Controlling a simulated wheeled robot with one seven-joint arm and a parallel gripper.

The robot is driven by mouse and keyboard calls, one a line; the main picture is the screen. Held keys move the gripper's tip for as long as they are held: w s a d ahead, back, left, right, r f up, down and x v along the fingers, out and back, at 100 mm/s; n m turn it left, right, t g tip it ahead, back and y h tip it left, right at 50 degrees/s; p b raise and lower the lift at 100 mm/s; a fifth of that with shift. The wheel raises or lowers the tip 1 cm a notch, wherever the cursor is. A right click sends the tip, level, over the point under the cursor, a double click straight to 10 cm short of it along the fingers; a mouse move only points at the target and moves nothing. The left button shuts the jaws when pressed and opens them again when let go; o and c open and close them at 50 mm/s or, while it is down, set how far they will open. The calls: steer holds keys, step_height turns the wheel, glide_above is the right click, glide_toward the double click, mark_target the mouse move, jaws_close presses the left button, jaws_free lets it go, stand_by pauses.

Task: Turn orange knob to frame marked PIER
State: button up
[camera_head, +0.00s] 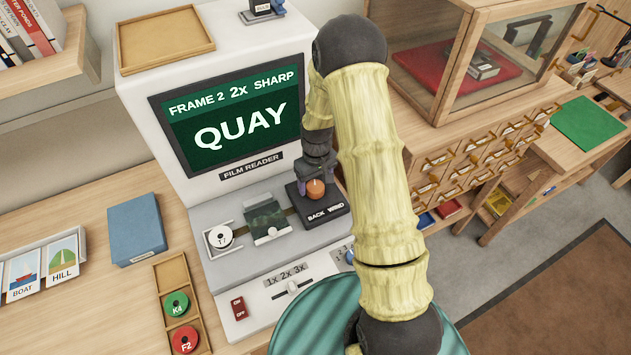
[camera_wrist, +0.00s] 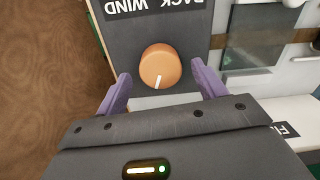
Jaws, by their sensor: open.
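The orange knob (camera_head: 316,189) sits on a black plate (camera_head: 335,207) labelled BACK and WIND, at the right of the film reader (camera_head: 190,190). The reader's screen (camera_head: 230,115) shows QUAY with FRAME 2, 2x, SHARP. My gripper (camera_head: 316,180) is over the knob. In the wrist view the knob (camera_wrist: 160,67) has a white pointer line near its lower edge. My open gripper (camera_wrist: 163,88) has a purple finger on each side, slightly short of the knob's middle.
A white reel (camera_head: 219,238) and a glass film gate (camera_head: 265,220) stand left of the knob. A slider (camera_head: 292,288) marked 1x 2x 3x and a red switch (camera_head: 238,307) are in front. A tray with reels (camera_head: 176,304), a blue box (camera_head: 136,228) and picture cards (camera_head: 40,268) lie left.

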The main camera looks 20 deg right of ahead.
steer(key=shift+f, duration=0.65)
steer(key=c, duration=1)
steer(key=shift+m, duration=0.3)
steer(key=m+b, duration=0.1)
steer(key=m, duration=0.2)
steer(key=shift+m, duration=2.1)
